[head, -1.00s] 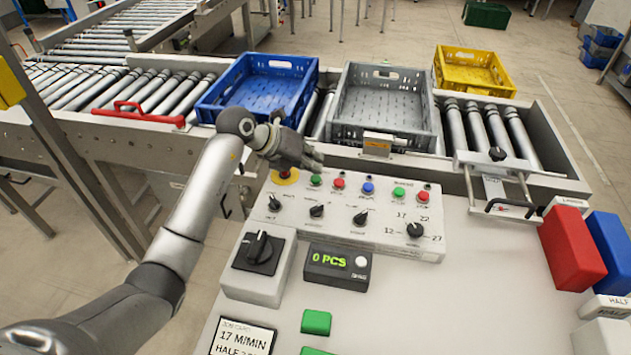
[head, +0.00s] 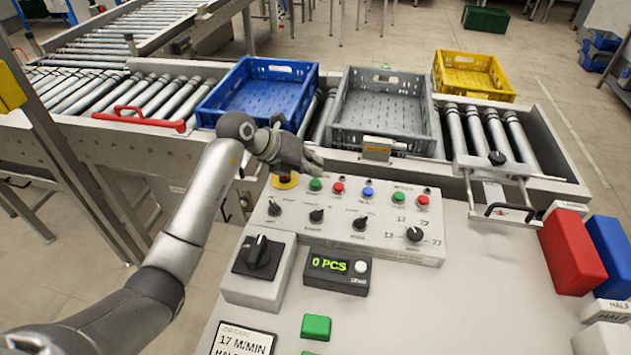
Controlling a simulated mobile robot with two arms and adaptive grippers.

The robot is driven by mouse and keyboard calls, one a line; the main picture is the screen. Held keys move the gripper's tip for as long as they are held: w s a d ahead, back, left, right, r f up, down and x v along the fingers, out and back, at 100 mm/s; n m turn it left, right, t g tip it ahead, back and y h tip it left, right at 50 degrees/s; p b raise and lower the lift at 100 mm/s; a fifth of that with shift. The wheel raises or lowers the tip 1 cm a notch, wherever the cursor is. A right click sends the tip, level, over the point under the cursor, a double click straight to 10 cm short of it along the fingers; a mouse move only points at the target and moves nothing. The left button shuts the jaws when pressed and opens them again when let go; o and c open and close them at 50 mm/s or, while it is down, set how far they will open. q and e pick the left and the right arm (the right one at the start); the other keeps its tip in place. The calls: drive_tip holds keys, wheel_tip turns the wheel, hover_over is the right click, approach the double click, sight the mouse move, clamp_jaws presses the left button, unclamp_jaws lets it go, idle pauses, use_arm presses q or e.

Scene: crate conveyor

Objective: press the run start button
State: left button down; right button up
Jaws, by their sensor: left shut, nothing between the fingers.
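The control panel (head: 330,238) stands at the back of the white desk. Its top row has a green button (head: 315,184), a red button (head: 338,188), a blue button (head: 367,192), a second green button (head: 398,197) and a second red button (head: 422,200). The labels are too small to read, so I cannot tell which is run start. My left gripper (head: 318,163) is shut and empty, just behind and above the left green button, apart from it as far as I can see. It partly hides the red emergency knob on a yellow disc (head: 285,181). My right gripper is not in view.
Blue (head: 213,118), grey (head: 430,150) and yellow (head: 512,97) crates sit on the conveyor behind the panel. A rotary switch box (head: 245,290) and a counter reading 0 PCS (head: 338,272) stand in front. Red (head: 572,252) and blue (head: 610,252) blocks are at right.

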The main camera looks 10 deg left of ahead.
use_arm(q)
drive_tip(key=shift+f, duration=0.1)
drive_tip(key=shift+f, duration=0.3)
idle(0.4)
drive_tip(key=shift+f+b, duration=0.55)
idle(0.4)
drive_tip(key=shift+s, duration=0.1)
drive_tip(key=shift+r+p, duration=0.6)
drive_tip(key=shift+r, duration=0.3)
drive_tip(key=shift+r, duration=0.15)
